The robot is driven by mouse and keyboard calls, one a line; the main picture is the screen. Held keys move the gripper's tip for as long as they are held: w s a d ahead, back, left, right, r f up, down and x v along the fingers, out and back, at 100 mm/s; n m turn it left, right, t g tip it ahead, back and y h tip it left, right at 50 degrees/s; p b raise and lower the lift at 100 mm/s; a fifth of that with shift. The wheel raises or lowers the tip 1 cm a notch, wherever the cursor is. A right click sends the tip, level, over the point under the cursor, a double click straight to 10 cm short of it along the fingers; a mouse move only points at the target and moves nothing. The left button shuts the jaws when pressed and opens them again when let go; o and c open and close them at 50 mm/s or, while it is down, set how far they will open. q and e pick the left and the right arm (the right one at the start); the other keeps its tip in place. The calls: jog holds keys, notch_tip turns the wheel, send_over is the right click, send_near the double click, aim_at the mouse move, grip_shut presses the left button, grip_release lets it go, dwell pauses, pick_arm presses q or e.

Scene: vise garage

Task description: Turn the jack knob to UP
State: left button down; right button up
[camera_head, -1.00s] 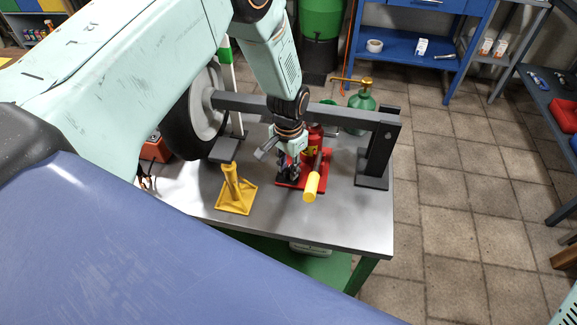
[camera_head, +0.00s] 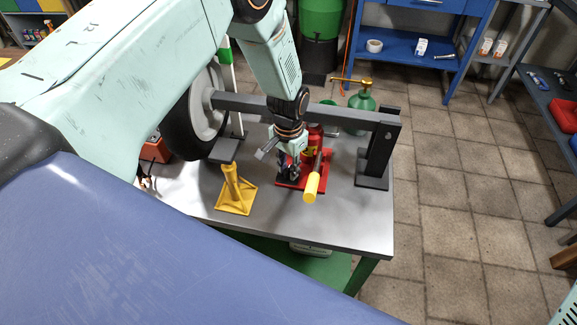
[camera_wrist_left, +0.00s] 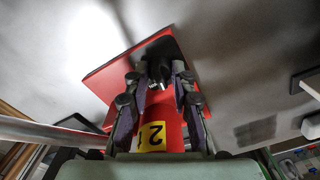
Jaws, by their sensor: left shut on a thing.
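The red jack stands on the grey bench; its red base plate (camera_head: 322,175) and red body (camera_head: 314,136) show in the head view. Its yellow-ended handle (camera_head: 312,185) leans toward the front. My left gripper (camera_head: 288,179) points down at the near left side of the jack. In the left wrist view, my left gripper (camera_wrist_left: 159,80) is shut on the small dark jack knob (camera_wrist_left: 158,72), beside the red jack body (camera_wrist_left: 164,110) with its yellow label marked 2. The fingers partly hide the knob, and no UP mark is readable. My right gripper is not in view.
A yellow stand (camera_head: 234,193) is on the bench left of the jack. A grey beam (camera_head: 250,103) runs above from a wheel (camera_head: 187,130) to a dark upright (camera_head: 378,155) at right. The bench's front right (camera_head: 350,225) is clear.

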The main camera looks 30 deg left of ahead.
pick_arm(q)
jog(key=shift+s, duration=0.15)
jog(key=n+p, duration=0.1)
jog(key=n, duration=0.3)
jog(key=shift+n, duration=0.4)
jog(key=shift+f+n+p, duration=0.1)
jog(key=shift+n+p, duration=0.35)
jog(key=shift+n, duration=2.15)
jog(key=c, duration=1.1)
grip_release()
